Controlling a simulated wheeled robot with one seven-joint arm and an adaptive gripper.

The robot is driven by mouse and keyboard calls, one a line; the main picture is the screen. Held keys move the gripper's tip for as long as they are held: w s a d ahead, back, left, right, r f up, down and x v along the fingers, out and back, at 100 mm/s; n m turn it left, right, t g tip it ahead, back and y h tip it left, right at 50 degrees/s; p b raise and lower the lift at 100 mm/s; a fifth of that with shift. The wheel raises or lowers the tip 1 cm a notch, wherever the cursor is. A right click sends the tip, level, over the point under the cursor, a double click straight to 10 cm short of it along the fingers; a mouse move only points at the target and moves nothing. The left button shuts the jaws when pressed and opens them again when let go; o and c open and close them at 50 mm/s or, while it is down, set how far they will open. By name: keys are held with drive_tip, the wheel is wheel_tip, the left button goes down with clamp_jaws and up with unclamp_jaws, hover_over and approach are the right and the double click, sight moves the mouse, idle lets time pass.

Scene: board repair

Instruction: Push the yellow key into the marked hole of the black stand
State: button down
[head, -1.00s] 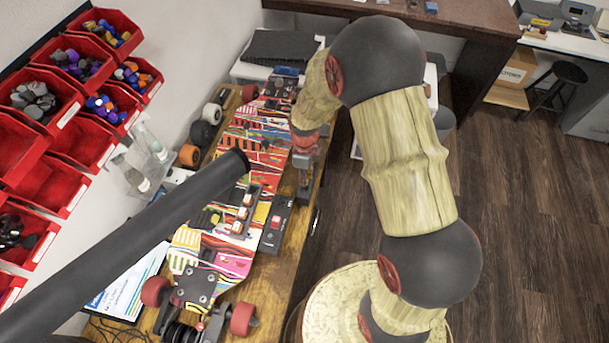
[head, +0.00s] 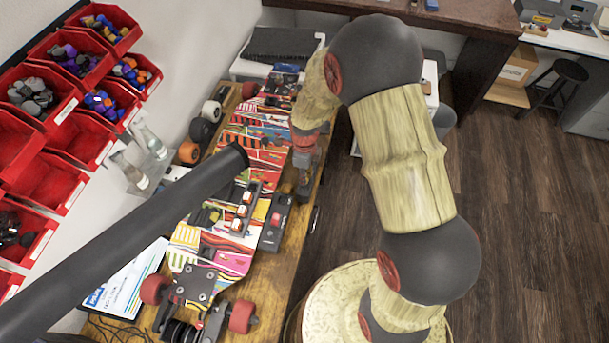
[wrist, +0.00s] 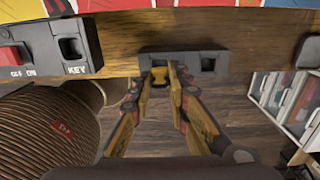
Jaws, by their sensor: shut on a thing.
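The black stand (wrist: 70,48) is at the upper left of the wrist view, with a square hole (wrist: 71,48) marked KEY and a red switch beside it. In the head view the stand (head: 273,228) lies along the right side of the skateboard. My gripper (wrist: 168,80) is to the right of that stand, at a separate dark grey holder (wrist: 185,60) on the table edge. Its fingers are shut on the yellow key (wrist: 160,74), of which only a small part shows between the fingertips. I cannot tell whether the key still sits in the holder.
The colourful skateboard (head: 215,240) lies along the narrow wooden table (head: 278,270). A second square hole (wrist: 208,63) is open in the holder's right part. Red bins (head: 50,182) line the wall at left. Open floor (head: 520,230) lies to the right.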

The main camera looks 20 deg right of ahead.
drive_tip(key=shift+f+b, duration=0.7)
drive_tip(key=shift+f, duration=0.9)
idle(2.6)
drive_tip(key=c, duration=1.6)
unclamp_jaws()
drive_tip(key=shift+o, duration=1.4)
drive_tip(key=shift+r, duration=0.25)
drive_tip(key=shift+r+p, duration=0.35)
drive_tip(key=shift+p, duration=0.1)
drive_tip(key=shift+r+p, duration=0.7)
drive_tip(key=shift+r, duration=0.3)
drive_tip(key=shift+r+p, duration=1.95)
drive_tip(key=shift+r, duration=1)
